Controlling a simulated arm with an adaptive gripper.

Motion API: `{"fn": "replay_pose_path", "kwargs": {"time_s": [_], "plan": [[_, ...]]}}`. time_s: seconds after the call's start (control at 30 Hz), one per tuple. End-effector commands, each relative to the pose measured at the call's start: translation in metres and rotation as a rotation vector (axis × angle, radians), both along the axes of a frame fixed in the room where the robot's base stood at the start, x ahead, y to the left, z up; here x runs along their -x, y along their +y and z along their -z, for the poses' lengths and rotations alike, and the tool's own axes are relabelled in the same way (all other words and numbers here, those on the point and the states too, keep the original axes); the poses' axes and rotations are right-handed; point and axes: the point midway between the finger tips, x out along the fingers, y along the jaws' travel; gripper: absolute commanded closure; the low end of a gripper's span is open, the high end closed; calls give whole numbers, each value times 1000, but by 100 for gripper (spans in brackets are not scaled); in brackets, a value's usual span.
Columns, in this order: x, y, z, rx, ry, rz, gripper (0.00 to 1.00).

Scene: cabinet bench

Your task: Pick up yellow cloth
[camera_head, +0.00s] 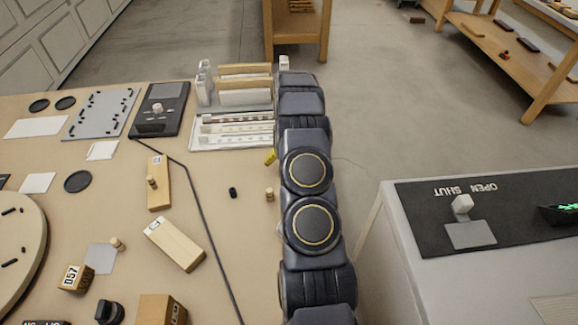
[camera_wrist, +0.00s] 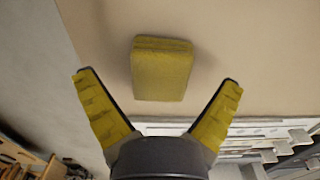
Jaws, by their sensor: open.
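The yellow cloth (camera_wrist: 161,70) shows in the wrist view as a thick folded yellow block on the beige bench top. It lies ahead of my gripper (camera_wrist: 158,95), roughly centred between the line of the two fingers and a little beyond their tips. My gripper is open, with yellow pads on both fingers and nothing between them. The cloth appears apart from the fingers. In the head view my arm covers the bench edge. A small yellow bit (camera_head: 270,157) shows beside the arm, and I cannot tell whether it is a finger pad or the cloth.
A white rack with strips (camera_head: 232,130) stands beside my arm at the bench's far edge. Wooden blocks (camera_head: 173,244), a small wooden peg (camera_head: 269,195) and a black cable (camera_head: 205,220) lie left of my arm. A grey cabinet (camera_head: 400,270) stands across a gap to the right.

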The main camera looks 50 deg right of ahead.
Motion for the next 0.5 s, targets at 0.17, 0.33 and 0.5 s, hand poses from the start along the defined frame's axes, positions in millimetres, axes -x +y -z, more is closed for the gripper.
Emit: {"fn": "replay_pose_path", "kwargs": {"time_s": [0.17, 0.33, 0.5], "plan": [[0, 0, 13, -1, -1, 0, 5], [0, 0, 12, -1, -1, 0, 21], [0, 0, 12, 0, 0, 0, 66]]}}
